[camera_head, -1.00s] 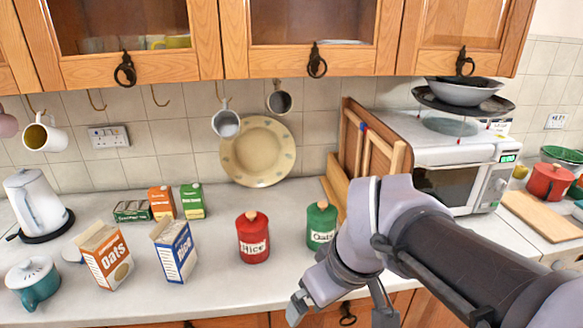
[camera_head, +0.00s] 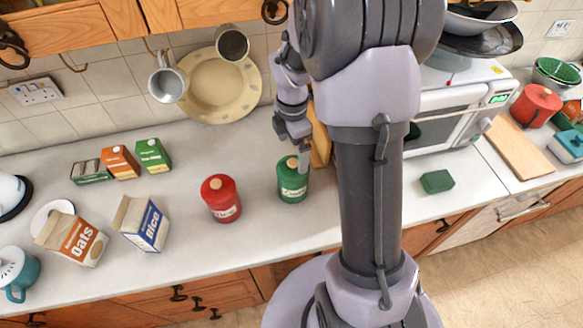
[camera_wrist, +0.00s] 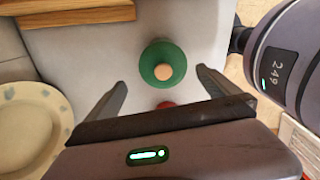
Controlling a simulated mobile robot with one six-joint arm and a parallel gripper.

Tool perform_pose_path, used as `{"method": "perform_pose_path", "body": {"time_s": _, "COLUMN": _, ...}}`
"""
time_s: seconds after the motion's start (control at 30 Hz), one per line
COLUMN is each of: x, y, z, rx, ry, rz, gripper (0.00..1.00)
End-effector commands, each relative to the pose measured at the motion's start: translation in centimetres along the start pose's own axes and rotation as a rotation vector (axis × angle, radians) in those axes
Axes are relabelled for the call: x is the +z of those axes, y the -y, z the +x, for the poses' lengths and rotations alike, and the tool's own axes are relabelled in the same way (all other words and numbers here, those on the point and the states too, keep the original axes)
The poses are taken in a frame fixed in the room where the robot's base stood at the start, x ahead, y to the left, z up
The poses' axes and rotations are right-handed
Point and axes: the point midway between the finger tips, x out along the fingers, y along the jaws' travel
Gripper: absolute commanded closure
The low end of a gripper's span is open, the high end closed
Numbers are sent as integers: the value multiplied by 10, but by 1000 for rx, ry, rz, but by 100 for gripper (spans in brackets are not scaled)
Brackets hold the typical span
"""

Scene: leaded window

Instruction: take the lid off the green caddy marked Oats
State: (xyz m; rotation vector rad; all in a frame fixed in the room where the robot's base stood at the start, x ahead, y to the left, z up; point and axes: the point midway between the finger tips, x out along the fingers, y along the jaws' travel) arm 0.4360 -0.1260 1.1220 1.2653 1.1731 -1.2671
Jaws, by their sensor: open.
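The green caddy (camera_head: 292,188) stands upright on the counter, its label partly readable in the head view. Its lid is on, with a pale round wooden knob. In the wrist view I look down on the green lid (camera_wrist: 152,52) and its knob (camera_wrist: 163,72). My gripper (camera_head: 300,155) points down just above the caddy in the head view. In the wrist view my gripper (camera_wrist: 161,82) is open and empty, its fingers apart on either side of the picture's middle, with the lid seen between and a little beyond them. I cannot tell the exact height gap.
The red Rice caddy (camera_head: 221,200) stands just left of the green one. Oats and Rice cartons (camera_head: 142,224) are further left. A wooden rack is close behind the caddy, beside the microwave (camera_head: 455,115). A green block (camera_head: 437,181) lies right. The counter front is clear.

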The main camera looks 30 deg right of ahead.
Motion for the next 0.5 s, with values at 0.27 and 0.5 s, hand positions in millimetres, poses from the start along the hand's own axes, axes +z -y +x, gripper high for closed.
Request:
{"method": "perform_pose_path", "body": {"time_s": 0.27, "x": -1, "y": 7, "z": 49, "rx": -2, "ry": -1, "rz": 0, "gripper": 0}}
{"method": "perform_pose_path", "body": {"time_s": 0.5, "x": -1, "y": 6, "z": 54, "rx": 1, "ry": 0, "rz": 1, "gripper": 0}}
